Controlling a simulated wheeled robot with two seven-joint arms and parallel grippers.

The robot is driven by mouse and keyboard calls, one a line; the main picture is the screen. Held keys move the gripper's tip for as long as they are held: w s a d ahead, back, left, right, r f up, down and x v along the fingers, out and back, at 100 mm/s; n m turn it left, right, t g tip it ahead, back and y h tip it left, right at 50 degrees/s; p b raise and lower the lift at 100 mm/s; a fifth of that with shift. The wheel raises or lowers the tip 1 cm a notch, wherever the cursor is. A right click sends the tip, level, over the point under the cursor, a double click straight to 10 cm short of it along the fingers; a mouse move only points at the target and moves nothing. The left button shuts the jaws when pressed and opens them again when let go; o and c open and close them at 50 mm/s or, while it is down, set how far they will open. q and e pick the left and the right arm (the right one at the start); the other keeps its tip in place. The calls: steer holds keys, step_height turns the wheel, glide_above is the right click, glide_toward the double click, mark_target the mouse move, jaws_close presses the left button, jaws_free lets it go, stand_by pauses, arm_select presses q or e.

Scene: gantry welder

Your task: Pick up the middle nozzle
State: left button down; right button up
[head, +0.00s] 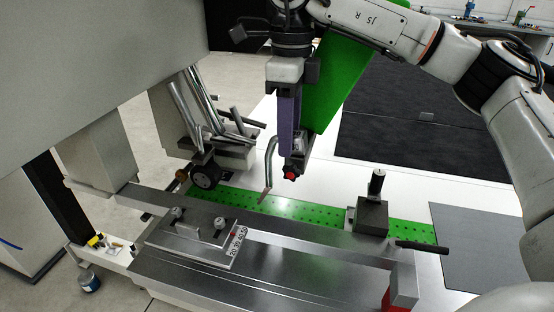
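My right gripper (291,160) comes in from the top right and points down over the work area. Its fingers are seen edge-on, with one covering the other, so I cannot tell whether they are open or shut. A bent silver tube that looks like a nozzle (270,165) stands just left of the fingertips. I cannot tell whether it touches them. Several more metal tubes (205,105) slant up from a dark holder (225,150) to the left. Which one is the middle nozzle is not clear. My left gripper is not in view.
A green perforated strip (285,207) lies behind a steel beam with a clamp plate (190,240). A steel block with a black post (372,215) stands at right. A large grey housing (100,60) fills the upper left. A green panel (335,80) is behind the gripper.

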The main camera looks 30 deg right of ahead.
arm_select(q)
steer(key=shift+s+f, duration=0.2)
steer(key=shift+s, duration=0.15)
arm_select(e)
jaws_close()
steer(key=shift+r, duration=0.15)
